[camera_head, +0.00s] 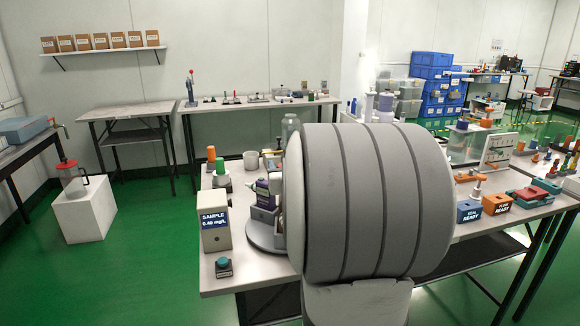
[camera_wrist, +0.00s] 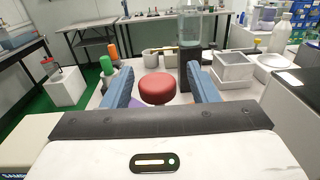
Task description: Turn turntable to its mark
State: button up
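The turntable (camera_head: 257,240) shows in the head view as a grey round disc edge on the bench, left of my arm. Small boxes, one of them purple (camera_head: 264,191), stand at it, and my arm hides most of the disc. Its mark cannot be made out. My gripper (camera_wrist: 160,70) shows in the wrist view, with two blue fingers spread apart and nothing held. A red round knob-like piece (camera_wrist: 157,88) shows between and beyond the fingers; whether it belongs to the turntable cannot be told.
A white SAMPLE display box (camera_head: 215,221) and a small box with a teal button (camera_head: 223,266) stand at the bench's left front. Orange-topped (camera_head: 211,158) and green-topped (camera_head: 221,167) pieces stand behind. A clear jar (camera_wrist: 190,28) and square grey container (camera_wrist: 233,70) lie beyond my fingers.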

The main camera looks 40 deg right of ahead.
jog(key=v, duration=0.8)
jog(key=shift+p, duration=0.35)
jog(key=shift+w, duration=0.1)
jog(key=shift+c, duration=0.2)
